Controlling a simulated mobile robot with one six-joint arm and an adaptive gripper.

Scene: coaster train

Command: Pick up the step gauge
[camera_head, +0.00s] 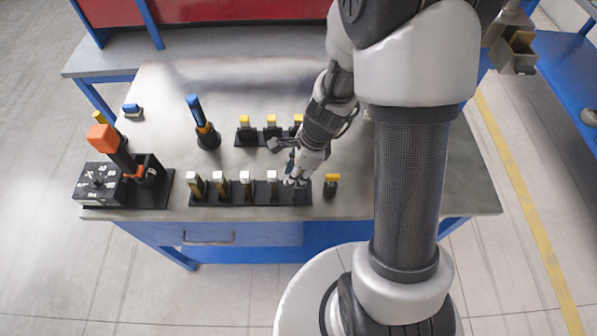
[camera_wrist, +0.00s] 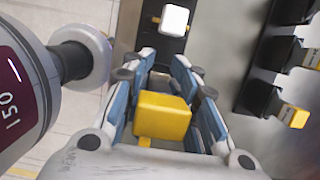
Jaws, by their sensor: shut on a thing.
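My gripper (camera_wrist: 168,95) is shut on a yellow-topped gauge (camera_wrist: 163,115), whose yellow block shows between the blue-padded fingers in the wrist view. Its lower part is hidden, and I cannot tell if it is clear of the rack. In the head view my gripper (camera_head: 295,180) is at the right end of the front black rack (camera_head: 235,198), and the held gauge is hidden there. A white-topped gauge (camera_wrist: 174,20) stands just ahead of the fingers in the wrist view. Nothing readable marks any piece as the step gauge.
Several white-topped gauges (camera_head: 219,184) stand in the front rack. A separate yellow-topped piece (camera_head: 331,185) stands to its right. A back rack (camera_head: 249,137) holds yellow-topped pieces. A blue-handled tool (camera_head: 197,112) and an orange-topped device (camera_head: 105,138) stand left.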

